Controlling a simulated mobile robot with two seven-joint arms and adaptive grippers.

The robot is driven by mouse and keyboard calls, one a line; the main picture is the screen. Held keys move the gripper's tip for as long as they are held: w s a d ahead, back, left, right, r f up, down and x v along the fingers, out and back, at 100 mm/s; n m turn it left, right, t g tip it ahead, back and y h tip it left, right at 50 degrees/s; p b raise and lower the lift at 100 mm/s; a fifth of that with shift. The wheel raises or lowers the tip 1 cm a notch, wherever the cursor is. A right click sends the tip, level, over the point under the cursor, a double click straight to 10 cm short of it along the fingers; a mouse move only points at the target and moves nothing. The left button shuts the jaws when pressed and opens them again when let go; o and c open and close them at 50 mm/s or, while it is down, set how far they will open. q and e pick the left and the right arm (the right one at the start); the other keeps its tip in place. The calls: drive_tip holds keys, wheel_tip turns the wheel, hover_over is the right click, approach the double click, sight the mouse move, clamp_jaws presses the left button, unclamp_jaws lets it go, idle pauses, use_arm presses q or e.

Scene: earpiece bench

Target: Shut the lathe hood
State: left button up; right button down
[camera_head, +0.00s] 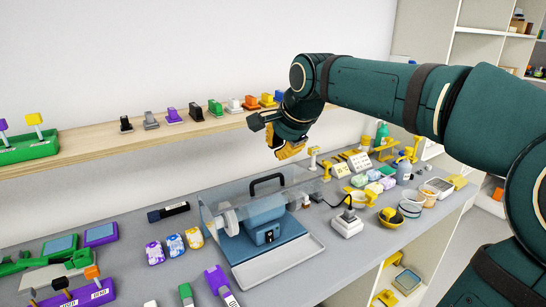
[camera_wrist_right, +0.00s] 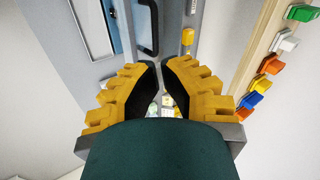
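The lathe (camera_head: 272,234) is a blue machine with a grey tray in front, at the middle of the bench in the head view. Its clear hood (camera_head: 228,191) carries a black handle (camera_head: 267,180). The see-through panel makes its exact tilt hard to judge. My right gripper (camera_head: 290,151) is above and behind the hood, apart from the handle. In the right wrist view, its yellow fingers (camera_wrist_right: 158,68) show a narrow gap with nothing held; the black handle (camera_wrist_right: 148,28) lies beyond the tips. My left gripper is out of view.
A wooden shelf (camera_head: 90,148) with several coloured clips runs along the wall behind the gripper.

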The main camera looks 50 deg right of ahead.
wheel_tip(320, 180, up, 2)
drive_tip(key=w+n+p, duration=0.2)
drive_tip(key=n, duration=0.4)
drive_tip(key=n+g+p, duration=0.1)
drive_tip(key=n+g, duration=0.1)
drive_tip(key=n, duration=0.8)
hover_over(268, 188)
drive_tip(key=w, duration=0.2)
drive_tip(key=shift+y, duration=0.3)
drive_tip(key=f, duration=0.7)
drive_tip(key=shift+s+d+f, duration=0.15)
drive_tip(key=shift+d+f, duration=0.1)
drive_tip(key=shift+f, duration=0.15)
drive_tip(key=shift+s+a+f, duration=0.1)
drive_tip(key=shift+s+f, duration=0.15)
drive_tip(key=shift+f, duration=0.25)
drive_tip(key=shift+s+a+f, duration=0.1)
drive_tip(key=shift+s+f, duration=0.1)
drive_tip(key=shift+f, duration=0.3)
drive_tip(key=shift+s+f, duration=0.25)
drive_tip(key=shift+f, duration=0.35)
